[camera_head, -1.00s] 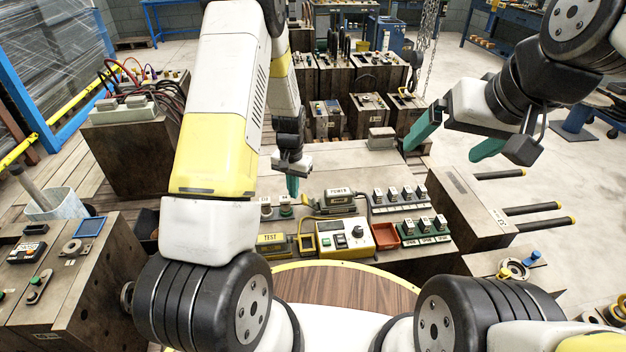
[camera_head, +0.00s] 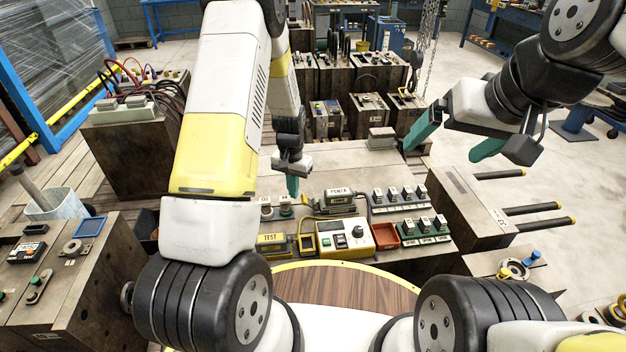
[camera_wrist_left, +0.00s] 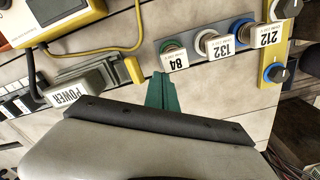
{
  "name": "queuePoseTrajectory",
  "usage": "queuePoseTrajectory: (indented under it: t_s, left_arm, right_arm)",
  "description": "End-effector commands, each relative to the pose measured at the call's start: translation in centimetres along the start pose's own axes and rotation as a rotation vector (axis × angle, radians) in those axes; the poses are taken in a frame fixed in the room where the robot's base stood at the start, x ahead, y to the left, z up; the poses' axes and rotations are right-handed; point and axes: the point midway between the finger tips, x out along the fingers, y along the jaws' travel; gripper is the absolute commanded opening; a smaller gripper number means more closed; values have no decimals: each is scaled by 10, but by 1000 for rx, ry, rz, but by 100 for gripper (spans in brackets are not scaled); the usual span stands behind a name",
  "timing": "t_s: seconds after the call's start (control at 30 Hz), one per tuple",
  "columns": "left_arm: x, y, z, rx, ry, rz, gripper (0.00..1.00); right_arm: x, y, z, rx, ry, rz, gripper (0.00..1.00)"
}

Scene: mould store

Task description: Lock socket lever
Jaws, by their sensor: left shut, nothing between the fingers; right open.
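The grey block labelled POWER (camera_head: 338,191) sits on the bench beside the yellow test box; it also shows in the left wrist view (camera_wrist_left: 75,97). A dark housing (camera_wrist_left: 85,72) lies against it, with a yellow cable alongside. A short yellow piece (camera_wrist_left: 134,69) stands out near the housing; I cannot tell whether it is the lever. My left gripper (camera_head: 292,190) is shut and empty, pointing down just left of the POWER block. Its green fingers (camera_wrist_left: 161,92) are apart from the yellow piece. My right gripper (camera_head: 444,153) is open and empty, above the bench's right side.
The yellow-and-white test box (camera_head: 345,235) and a red tray (camera_head: 385,236) stand in front. Rows of labelled plugs (camera_head: 400,196) are at right. Round connectors marked 84, 132 and 212 (camera_wrist_left: 212,43) stand close to the left fingers. The bench behind is mostly clear.

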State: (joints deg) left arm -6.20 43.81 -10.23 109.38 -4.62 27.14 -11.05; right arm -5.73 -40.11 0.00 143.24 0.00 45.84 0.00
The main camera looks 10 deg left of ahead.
Motion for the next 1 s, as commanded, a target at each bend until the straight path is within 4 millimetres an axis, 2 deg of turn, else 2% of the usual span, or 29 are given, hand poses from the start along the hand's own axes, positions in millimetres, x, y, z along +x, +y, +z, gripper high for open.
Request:
queuePoseTrajectory:
  t_s: [0.37,1.0]
  left_arm:
    - [0,1,-1,0,0,0,0]
    - [-3,18,-10,2,0,1,0]
  right_arm:
    - [0,0,0,0,0,0,94]
    - [0,0,0,0,0,0,94]
